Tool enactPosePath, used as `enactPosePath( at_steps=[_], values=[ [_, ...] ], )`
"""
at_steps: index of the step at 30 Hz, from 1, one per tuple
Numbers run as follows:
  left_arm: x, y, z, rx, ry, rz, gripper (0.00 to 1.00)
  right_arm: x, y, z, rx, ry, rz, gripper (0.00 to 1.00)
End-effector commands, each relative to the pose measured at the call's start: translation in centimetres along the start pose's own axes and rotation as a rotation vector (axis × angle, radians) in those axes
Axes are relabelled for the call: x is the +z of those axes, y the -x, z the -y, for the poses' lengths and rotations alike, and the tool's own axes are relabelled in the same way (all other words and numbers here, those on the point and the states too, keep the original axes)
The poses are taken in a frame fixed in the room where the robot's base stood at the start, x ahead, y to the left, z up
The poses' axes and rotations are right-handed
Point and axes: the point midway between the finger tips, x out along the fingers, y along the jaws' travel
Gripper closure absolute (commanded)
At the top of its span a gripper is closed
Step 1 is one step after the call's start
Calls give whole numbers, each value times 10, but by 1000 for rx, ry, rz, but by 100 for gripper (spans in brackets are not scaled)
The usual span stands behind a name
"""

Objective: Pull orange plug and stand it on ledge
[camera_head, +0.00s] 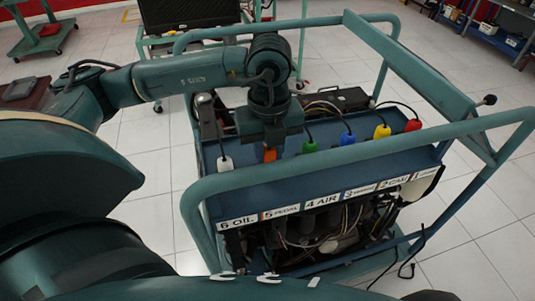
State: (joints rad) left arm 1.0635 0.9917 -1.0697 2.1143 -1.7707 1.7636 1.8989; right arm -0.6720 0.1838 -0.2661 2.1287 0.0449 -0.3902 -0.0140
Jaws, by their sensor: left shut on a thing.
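The orange plug (270,155) shows just under my left gripper (269,148), at the back of the blue ledge (330,170) on the engine trainer. My left gripper points down from above and is shut on the orange plug. Its fingers and the upper part of the plug are mostly hidden by the gripper body. I cannot tell whether the plug is seated or lifted clear. My right gripper is not in view.
A white plug (225,164) stands left of the orange one; green (309,146), blue (347,138), yellow (382,131) and red (414,125) plugs stand to the right, with black cables. A green frame rail (350,145) crosses in front. The ledge's front strip looks clear.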

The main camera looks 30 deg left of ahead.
Motion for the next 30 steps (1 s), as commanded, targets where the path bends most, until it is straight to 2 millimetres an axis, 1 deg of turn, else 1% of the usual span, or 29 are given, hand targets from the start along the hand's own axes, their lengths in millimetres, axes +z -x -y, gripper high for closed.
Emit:
enactPosePath(
  at_steps=[1,30],
  values=[
    [0,4,0,-1,0,0,100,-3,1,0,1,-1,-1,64],
    [0,43,0,-1,-1,0,100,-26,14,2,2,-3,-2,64]
  ],
)
